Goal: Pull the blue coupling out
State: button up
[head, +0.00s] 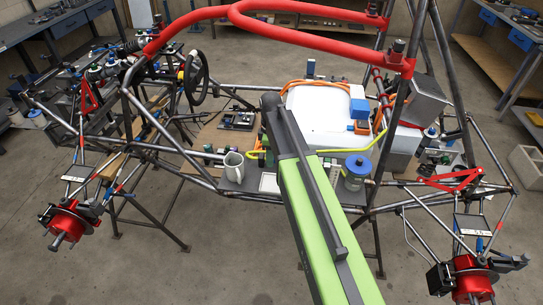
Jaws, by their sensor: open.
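Blue parts show at the tube chassis, and I cannot tell for sure which is the blue coupling. A blue block (360,108) sits at the right side of the white tank (318,112), with a second blue piece just below it. A small dark blue-grey upright part (311,68) stands behind the tank. My green and black arm reaches from the bottom edge up to the left side of the tank. My gripper cannot be made out beyond the arm's dark far end, so its jaws and anything between them are hidden.
Red bent tubes (300,41) cross above the tank. A grey jug (234,166) stands left of my arm, and a blue-lidded jar (355,172) right of it. An orange cable (318,83) lies over the tank. Open floor (215,275) lies in front; benches stand behind.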

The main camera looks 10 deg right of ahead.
notch_tip(320, 180, up, 18)
jog(key=p, duration=1.7)
jog(key=shift+f, duration=0.25)
jog(key=s+f+m+b, duration=0.2)
jog(key=s+f+b, duration=0.2)
jog(key=f+b, duration=0.1)
jog(key=s+a+f+m+b, duration=0.1)
jog(key=s+f+b, duration=0.3)
jog(key=f+b, duration=0.2)
jog(key=s+a+f+m+b, duration=0.1)
jog(key=s+f+m+b, duration=0.1)
jog(key=s+f+b, duration=0.2)
jog(key=shift+s+f+m+b, duration=0.15)
jog(key=shift+f+m+b, duration=0.15)
jog(key=shift+f+b, duration=0.55)
jog(key=shift+s+r+m+p, duration=0.1)
jog(key=shift+s+m, duration=0.45)
jog(key=shift+m, duration=0.8)
jog(key=shift+s+r+m+p, duration=0.15)
jog(key=shift+s+m, duration=0.45)
jog(key=shift+m, duration=0.7)
jog(key=shift+s+f+m+p, duration=0.1)
jog(key=shift+s+m, duration=0.45)
jog(key=shift+m, duration=0.8)
